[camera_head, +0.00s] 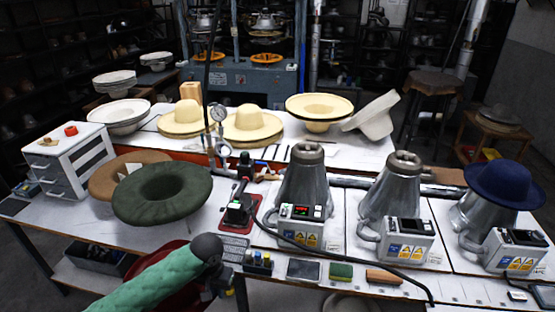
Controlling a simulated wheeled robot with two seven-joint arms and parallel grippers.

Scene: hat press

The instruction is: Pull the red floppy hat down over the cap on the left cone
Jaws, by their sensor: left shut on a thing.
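The red floppy hat (160,265) shows only in part at the lower left, low by the front edge of the table; my green left arm hides most of it. My left gripper (221,281) hangs below its dark wrist, beside the red hat, and is shut on it; the fingertips are hard to make out. The left cone (303,192) is grey metal and stands upright on the table, right of and beyond my left gripper. A grey cap (308,152) sits on its top. The red hat is apart from the cone. My right gripper is not in view.
Two more cones (394,192) stand to the right, the far one under a blue hat (504,183). A dark green hat (162,193) and a brown hat (113,177) lie left. A gauge post (219,150) and black hose stand near the left cone.

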